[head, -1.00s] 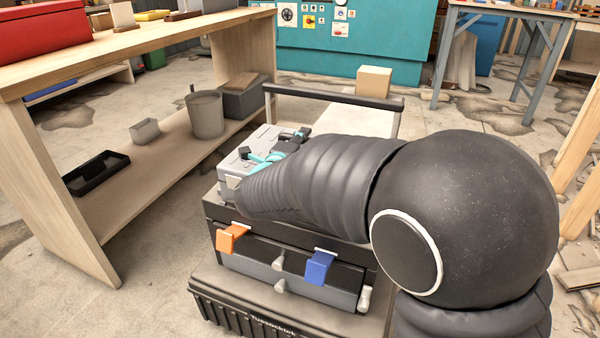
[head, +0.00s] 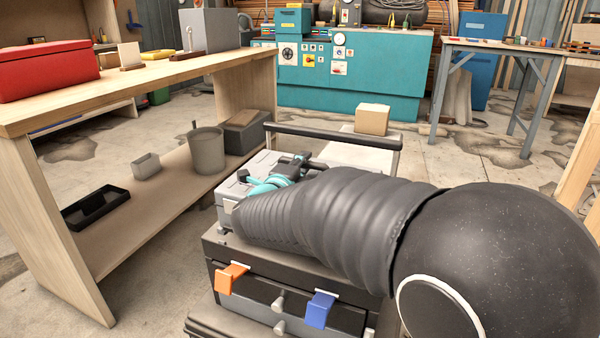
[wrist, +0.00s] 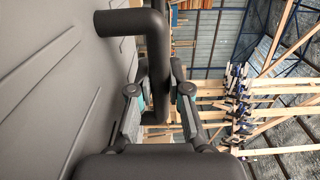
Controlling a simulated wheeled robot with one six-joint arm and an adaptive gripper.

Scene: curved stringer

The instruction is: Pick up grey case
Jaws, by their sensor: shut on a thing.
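The grey case (head: 234,188) is at the top of the dark tool box stack (head: 245,262) in the head view, partly hidden behind my arm. Whether its underside touches the stack is hard to tell. My gripper (head: 283,177), with teal parts, is at the case's top. In the wrist view my gripper (wrist: 160,88) is shut on the dark handle (wrist: 157,50) of the case. The case's grey ribbed face (wrist: 55,80) fills the left of that view.
A wooden bench (head: 150,88) stands at the left, with a bucket (head: 206,150) and a black tray (head: 95,207) on its lower shelf. A cart bar (head: 330,135) and a cardboard box (head: 372,119) are behind the case. Orange and blue latches (head: 319,309) project from the stack's front.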

